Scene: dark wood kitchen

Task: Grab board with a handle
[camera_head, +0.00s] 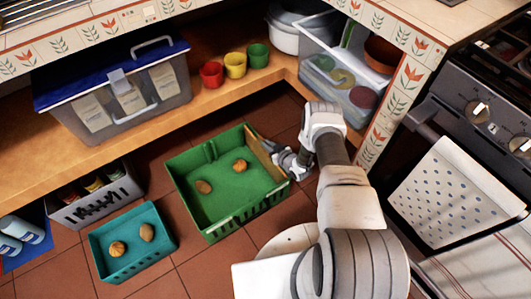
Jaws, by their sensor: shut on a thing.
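A wooden board (261,156) stands on edge inside the green crate (208,232), along its right wall. Only a narrow strip of it shows, and I cannot make out its handle. My gripper (277,153) is at the crate's right rim and is shut on the board's upper edge. My own wrist and the crate wall hide part of the contact.
A lidded bin (170,85) and small cups (235,66) sit on the shelf. An oven (468,105) stands right.

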